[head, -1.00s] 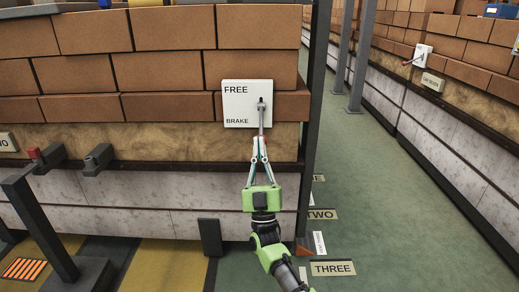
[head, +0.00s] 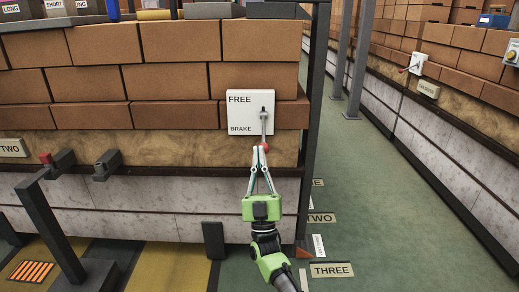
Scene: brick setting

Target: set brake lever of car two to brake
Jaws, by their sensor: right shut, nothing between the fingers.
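The white brake plate (head: 238,112), marked FREE at the top and BRAKE at the bottom, is on the side of the brick-loaded car. A TWO sign (head: 13,147) is on the same car at the left. My left gripper is not in view.
A dark upright post (head: 315,110) stands just right of the plate. Another brick-loaded car (head: 465,150) with its own lever plate (head: 418,63) is across the green aisle. Floor signs TWO (head: 320,218) and THREE (head: 332,269) lie in the aisle. Dark posts stand at the lower left.

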